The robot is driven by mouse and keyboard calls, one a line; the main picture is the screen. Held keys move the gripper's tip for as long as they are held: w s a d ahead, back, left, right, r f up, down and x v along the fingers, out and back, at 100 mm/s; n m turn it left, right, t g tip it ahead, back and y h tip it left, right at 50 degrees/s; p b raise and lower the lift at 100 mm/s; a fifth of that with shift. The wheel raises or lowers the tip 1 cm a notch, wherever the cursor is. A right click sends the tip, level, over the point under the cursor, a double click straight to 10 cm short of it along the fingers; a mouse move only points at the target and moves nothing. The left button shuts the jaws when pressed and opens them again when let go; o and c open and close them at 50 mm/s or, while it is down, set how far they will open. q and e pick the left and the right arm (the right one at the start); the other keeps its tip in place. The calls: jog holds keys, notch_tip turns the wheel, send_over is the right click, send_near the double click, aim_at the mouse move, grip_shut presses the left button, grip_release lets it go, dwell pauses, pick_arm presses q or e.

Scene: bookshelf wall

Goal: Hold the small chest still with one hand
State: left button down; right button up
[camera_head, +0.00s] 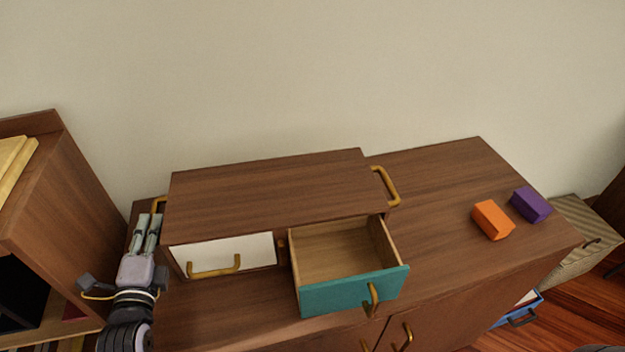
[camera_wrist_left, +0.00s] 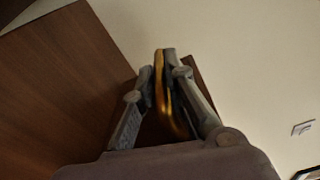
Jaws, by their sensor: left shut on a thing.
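The small chest (camera_head: 270,190) is a brown wooden box standing on a wider cabinet. Its left drawer, with a white front (camera_head: 215,254), is shut. Its right drawer, with a teal front (camera_head: 345,292), is pulled open and looks empty. A brass handle (camera_head: 384,186) is on the chest's right side. My left gripper (camera_head: 152,217) is at the chest's left side, shut on the brass left side handle (camera_head: 158,203). The left wrist view shows this handle (camera_wrist_left: 161,85) between the fingers (camera_wrist_left: 160,72). My right gripper is in neither view.
An orange block (camera_head: 492,220) and a purple block (camera_head: 530,205) lie on the cabinet top (camera_head: 440,215) to the right. A wooden bookshelf (camera_head: 70,190) stands close on the left. The cabinet top between chest and blocks is clear.

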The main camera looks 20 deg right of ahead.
pick_arm(q)
jog(key=shift+f+p, duration=0.3)
jog(key=shift+p, duration=0.1)
jog(key=c, duration=1.6)
grip_release()
jog(key=shift+w+a+r, duration=0.1)
jog(key=shift+w, duration=0.05)
jog(key=shift+o, duration=0.2)
jog(key=shift+r, duration=0.1)
jog(key=shift+r, duration=0.1)
